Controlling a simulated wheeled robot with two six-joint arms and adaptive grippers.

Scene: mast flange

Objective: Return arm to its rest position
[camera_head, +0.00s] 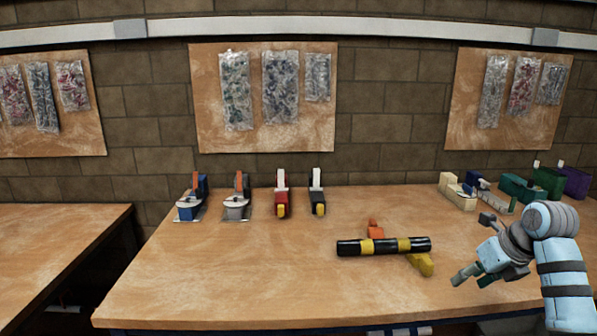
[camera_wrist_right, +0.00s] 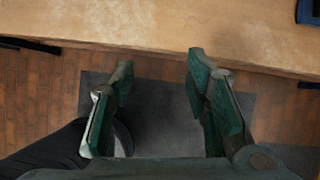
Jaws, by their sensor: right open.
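My right arm (camera_head: 563,270) comes in from the lower right in the head view, pale blue with dark bands. Its right gripper (camera_head: 472,247) is open and empty, over the right part of the table (camera_head: 220,290). In the wrist view the right gripper (camera_wrist_right: 160,70) shows two green-padded fingers spread apart with nothing between them. A black cylinder with yellow bands (camera_head: 360,247) lies on the table left of the gripper, apart from it. An orange piece (camera_head: 375,231) and a yellow piece (camera_head: 421,264) show beside it, partly hidden. My left gripper is not in view.
Two clamp-like tools (camera_head: 238,207) and two handheld tools (camera_head: 281,193) stand along the table's back. Several coloured blocks (camera_head: 518,188) stand at the back right, behind the gripper. A second table (camera_head: 50,235) is at left. The front middle is clear.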

